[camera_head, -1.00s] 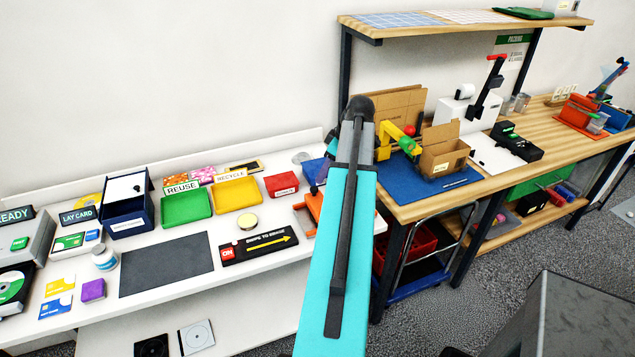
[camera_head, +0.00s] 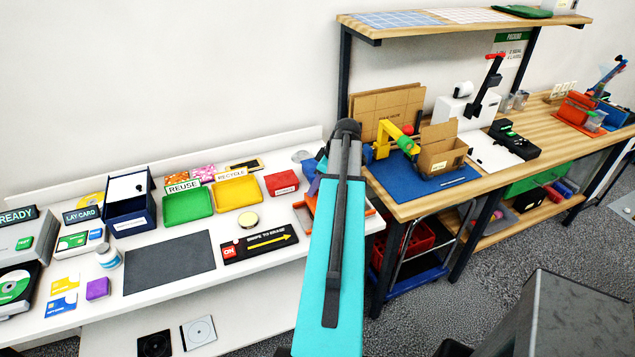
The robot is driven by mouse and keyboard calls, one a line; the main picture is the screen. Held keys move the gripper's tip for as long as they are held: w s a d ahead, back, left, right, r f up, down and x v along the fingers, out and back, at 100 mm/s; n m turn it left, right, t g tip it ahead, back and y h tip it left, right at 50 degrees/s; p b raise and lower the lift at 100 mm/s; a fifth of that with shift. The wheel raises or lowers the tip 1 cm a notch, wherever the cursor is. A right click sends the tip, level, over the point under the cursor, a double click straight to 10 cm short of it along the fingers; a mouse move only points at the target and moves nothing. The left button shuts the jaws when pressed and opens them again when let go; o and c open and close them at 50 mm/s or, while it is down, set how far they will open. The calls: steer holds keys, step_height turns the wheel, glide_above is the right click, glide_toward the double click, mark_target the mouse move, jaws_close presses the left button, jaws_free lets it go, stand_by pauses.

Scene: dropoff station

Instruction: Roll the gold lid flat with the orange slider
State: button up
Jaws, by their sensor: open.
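A small round tin with a pale gold top (camera_head: 248,219) sits on the white bench, just above the black "swipe to erase" strip. An orange piece (camera_head: 307,208) shows at the right end of the bench. My teal arm covers much of it, so I cannot tell its full shape or whether it is the slider. My gripper does not show; the arm's end is hidden behind its own links.
A green "reuse" tray (camera_head: 187,206), a yellow "recycle" tray (camera_head: 238,194) and a red box (camera_head: 281,184) stand behind the tin. A dark mat (camera_head: 168,263) lies to its left. The wooden packing table (camera_head: 420,208) with a blue mat (camera_head: 440,187) stands at right.

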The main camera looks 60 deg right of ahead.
steer(key=shift+c, duration=0.3)
jaws_close()
steer(key=shift+f, duration=0.1)
steer(key=shift+w+a+b, duration=0.2)
steer(key=shift+a+b, duration=0.1)
steer(key=shift+b, duration=0.3)
steer(key=shift+w+a, duration=0.1)
steer(key=shift+a, duration=0.05)
